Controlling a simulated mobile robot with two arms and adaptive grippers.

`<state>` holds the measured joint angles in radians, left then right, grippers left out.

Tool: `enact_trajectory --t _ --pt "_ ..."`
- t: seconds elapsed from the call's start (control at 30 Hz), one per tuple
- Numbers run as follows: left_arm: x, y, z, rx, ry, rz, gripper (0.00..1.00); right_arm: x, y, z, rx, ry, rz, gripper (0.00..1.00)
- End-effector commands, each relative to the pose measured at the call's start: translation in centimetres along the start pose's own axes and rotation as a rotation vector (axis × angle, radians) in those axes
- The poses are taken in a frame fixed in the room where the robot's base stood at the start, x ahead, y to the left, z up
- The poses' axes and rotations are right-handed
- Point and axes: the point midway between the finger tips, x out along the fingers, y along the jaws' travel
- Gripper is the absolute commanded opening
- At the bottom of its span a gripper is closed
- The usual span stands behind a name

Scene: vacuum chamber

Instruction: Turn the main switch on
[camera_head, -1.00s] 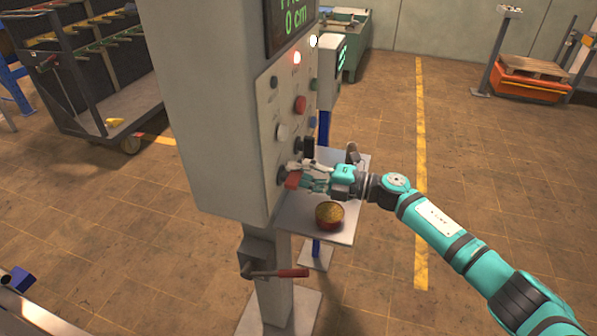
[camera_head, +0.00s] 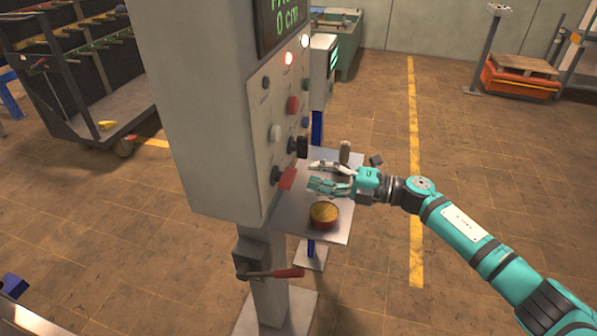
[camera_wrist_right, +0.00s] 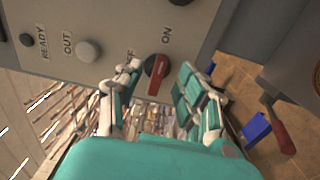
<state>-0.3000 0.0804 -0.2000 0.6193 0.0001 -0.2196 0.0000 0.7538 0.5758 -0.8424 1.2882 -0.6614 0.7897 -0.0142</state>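The main switch (camera_head: 286,178) is a dark rotary knob with a red handle, low on the grey cabinet's side panel. In the right wrist view the switch (camera_wrist_right: 157,78) has the labels OFF and ON near it. Its handle is slightly tilted, and I cannot tell for sure which label it is set to. My right gripper (camera_head: 313,175) is open and empty, just right of the switch with a small gap. In the right wrist view its fingers (camera_wrist_right: 160,82) spread on both sides of the switch. My left gripper is not in view.
A black knob (camera_head: 298,146) and several buttons sit above the switch on the panel. A metal shelf (camera_head: 338,226) with a round red container (camera_head: 323,214) lies below my gripper. A red-handled crank (camera_head: 275,272) sticks out below the cabinet.

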Motion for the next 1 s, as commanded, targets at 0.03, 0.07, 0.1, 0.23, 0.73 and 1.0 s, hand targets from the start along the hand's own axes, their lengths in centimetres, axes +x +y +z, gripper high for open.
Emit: enact_trajectory --t 0.03,0.07,0.1,0.23,0.73,1.0 --pt "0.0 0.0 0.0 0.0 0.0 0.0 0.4 -1.2 -0.1 0.0 0.001 -0.002 -0.002 0.38" --pt "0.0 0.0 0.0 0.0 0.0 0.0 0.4 -1.8 -0.1 0.1 0.001 -0.002 -0.001 0.38" --pt "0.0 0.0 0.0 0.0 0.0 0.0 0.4 -2.5 0.0 0.0 0.001 -0.002 0.0 0.38" --pt "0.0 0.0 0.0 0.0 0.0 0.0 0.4 -4.3 0.0 0.0 0.001 -0.001 0.001 0.38" --pt "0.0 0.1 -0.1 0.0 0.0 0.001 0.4 -5.5 0.1 0.0 0.0 0.001 0.003 0.38" --pt "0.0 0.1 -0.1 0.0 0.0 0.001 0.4 -4.2 0.0 -0.5 0.048 -0.059 0.057 0.38"
